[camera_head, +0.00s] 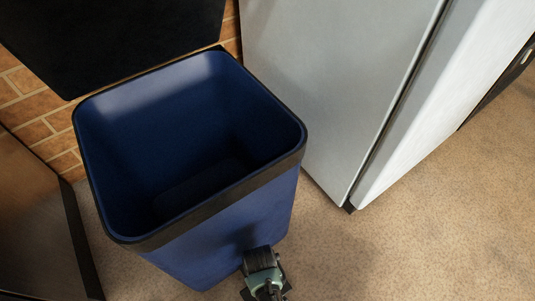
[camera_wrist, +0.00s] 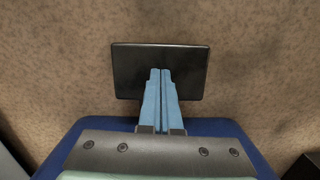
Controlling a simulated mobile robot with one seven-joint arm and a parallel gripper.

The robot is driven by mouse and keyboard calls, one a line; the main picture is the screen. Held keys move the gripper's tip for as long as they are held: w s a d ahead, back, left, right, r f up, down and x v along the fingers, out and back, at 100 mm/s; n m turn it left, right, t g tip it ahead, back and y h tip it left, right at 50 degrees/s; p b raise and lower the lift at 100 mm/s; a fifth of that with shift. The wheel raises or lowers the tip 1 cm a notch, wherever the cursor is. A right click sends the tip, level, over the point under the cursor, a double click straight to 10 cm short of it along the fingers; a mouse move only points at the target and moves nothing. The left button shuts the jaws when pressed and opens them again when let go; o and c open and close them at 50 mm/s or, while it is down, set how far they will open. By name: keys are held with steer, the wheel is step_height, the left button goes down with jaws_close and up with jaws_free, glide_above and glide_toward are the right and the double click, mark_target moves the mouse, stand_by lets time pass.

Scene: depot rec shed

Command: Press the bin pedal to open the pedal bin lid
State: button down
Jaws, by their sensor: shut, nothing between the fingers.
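The pedal bin (camera_head: 215,225) is blue with a dark rim and stands upright in the head view. Its black lid (camera_head: 120,35) is raised at the back, and the bin's inside shows empty. In the wrist view, the bin pedal (camera_wrist: 128,72) is a black rectangular plate in front of the blue bin body (camera_wrist: 75,132). My gripper (camera_wrist: 160,71) is shut and empty, its two light blue fingers together over the middle of the pedal. The lid is up, but actual contact between fingertips and pedal is hard to see. My gripper's fingertips are hidden in the head view.
A white fridge-like cabinet (camera_head: 340,75) stands close on the right of the bin. A brick wall (camera_head: 40,110) is behind it, and a dark brown panel (camera_head: 35,225) stands at the left. The speckled floor (camera_head: 420,240) at the front right is clear.

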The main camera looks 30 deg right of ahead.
steer(key=w, duration=0.1)
steer(key=w+r, duration=0.1)
steer(key=w, duration=0.1)
stand_by(0.4)
steer(key=shift+r, duration=0.1)
step_height(320, 180, up, 13)
steer(key=w+p, duration=0.1)
steer(key=p, duration=0.9)
steer(key=shift+w, duration=0.15)
